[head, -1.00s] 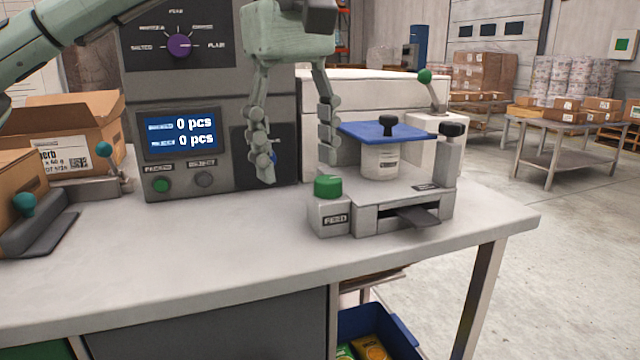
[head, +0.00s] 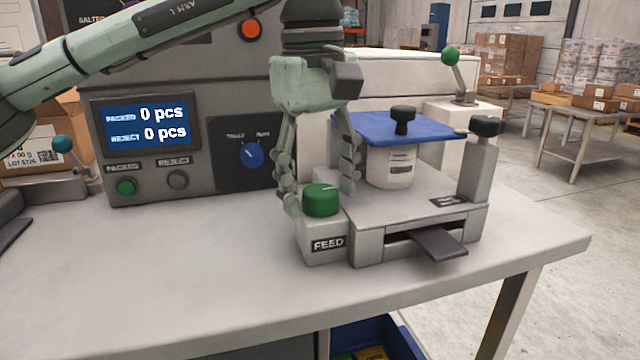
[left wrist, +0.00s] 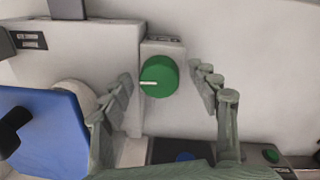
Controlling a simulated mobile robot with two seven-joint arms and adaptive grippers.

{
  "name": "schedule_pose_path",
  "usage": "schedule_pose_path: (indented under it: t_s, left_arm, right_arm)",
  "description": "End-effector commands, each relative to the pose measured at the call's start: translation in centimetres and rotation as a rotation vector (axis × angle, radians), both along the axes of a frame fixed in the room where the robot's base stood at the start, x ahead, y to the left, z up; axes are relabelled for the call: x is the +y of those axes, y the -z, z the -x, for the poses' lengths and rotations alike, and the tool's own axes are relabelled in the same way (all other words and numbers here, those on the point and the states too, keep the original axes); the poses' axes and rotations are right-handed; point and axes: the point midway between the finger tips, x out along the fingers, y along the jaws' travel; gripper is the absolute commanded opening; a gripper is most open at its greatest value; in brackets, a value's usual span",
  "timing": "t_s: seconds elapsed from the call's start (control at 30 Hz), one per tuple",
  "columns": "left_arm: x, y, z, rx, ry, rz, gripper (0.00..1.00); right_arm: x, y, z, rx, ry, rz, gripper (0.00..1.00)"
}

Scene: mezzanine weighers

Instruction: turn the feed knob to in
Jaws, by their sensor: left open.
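The green feed knob (head: 322,200) sits on top of a small grey block labelled FEED (head: 322,242), at the front left corner of the weigher. A white pointer line shows on the knob's top; in the left wrist view the knob (left wrist: 159,77) has this line pointing to the picture's left. My left gripper (head: 322,196) hangs above and around the knob, pointing down. Its fingers are open, one on each side of the knob, with gaps visible in the left wrist view (left wrist: 165,88). My right gripper is not in view.
A grey panel with a display (head: 150,125) and a blue dial (head: 251,155) stands behind left. The table's front left (head: 180,270) is clear.

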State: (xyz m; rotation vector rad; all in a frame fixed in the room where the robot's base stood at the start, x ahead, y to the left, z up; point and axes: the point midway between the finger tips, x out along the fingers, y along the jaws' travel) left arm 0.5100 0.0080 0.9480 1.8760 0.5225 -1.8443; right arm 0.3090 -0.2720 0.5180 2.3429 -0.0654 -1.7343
Motion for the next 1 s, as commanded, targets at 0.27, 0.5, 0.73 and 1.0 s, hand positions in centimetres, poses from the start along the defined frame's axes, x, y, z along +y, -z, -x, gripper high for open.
schedule_pose_path:
  t_s: [0.27,0.5,0.73,1.0]
  left_arm:
    - [0.03,-0.01,-0.02,0.000,-0.001,0.000,0.48]
    - [0.03,-0.02,-0.02,0.001,-0.001,-0.001,0.19]
    - [0.03,-0.02,-0.02,0.000,-0.007,-0.001,0.11]
    - [0.01,0.01,-0.01,0.001,-0.100,-0.002,0.11]
  right_arm:
    - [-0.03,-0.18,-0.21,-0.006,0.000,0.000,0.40]
    - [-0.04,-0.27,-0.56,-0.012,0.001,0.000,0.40]
    - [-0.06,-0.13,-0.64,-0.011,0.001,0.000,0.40]
    - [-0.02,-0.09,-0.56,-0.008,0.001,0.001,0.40]
